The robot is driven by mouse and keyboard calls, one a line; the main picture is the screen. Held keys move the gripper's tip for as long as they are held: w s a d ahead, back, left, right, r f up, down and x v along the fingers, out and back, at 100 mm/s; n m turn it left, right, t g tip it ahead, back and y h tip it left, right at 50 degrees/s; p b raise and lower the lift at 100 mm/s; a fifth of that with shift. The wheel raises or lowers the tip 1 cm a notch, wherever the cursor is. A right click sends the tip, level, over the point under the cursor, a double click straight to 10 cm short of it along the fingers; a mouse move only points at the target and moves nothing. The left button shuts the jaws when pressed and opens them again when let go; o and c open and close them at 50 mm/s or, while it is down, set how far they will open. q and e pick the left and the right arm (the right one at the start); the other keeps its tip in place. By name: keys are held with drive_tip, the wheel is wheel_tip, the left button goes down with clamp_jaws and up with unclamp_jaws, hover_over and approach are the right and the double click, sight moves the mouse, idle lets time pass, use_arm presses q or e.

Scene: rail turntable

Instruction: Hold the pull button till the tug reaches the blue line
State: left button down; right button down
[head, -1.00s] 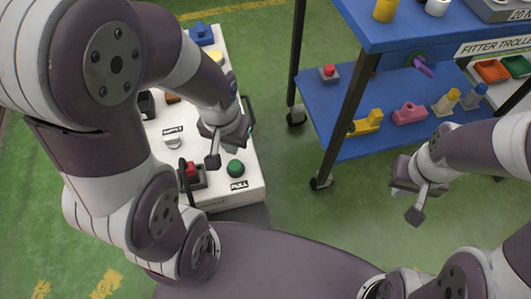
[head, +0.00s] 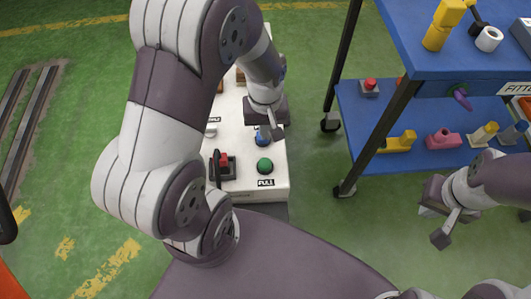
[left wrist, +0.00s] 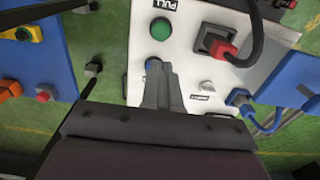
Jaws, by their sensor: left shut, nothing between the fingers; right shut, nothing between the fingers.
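The green button (head: 264,165) with the PULL label (head: 265,183) is on the near end of the white control box (head: 252,190). It also shows in the left wrist view (left wrist: 160,29), uncovered. My left gripper (head: 276,131) is shut and empty over the box, behind the green button and beside a blue button (head: 262,139). In the left wrist view its fingers (left wrist: 159,68) point towards the green button, apart from it in the picture, and partly cover the blue button. My right gripper (head: 441,236) is shut and empty, in front of the blue trolley. I cannot identify the tug or the blue line.
A red-and-black plug (head: 225,163) with a cable stands left of the green button. The blue trolley (head: 357,110) with several parts on its shelf stands right of the box. Rails (head: 32,120) run along the floor at the far left.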

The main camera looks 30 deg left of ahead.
sight(265, 162)
use_arm(q)
wheel_tip(265, 162, down, 14)
drive_tip(key=b, duration=0.6)
drive_tip(key=shift+b, duration=0.35)
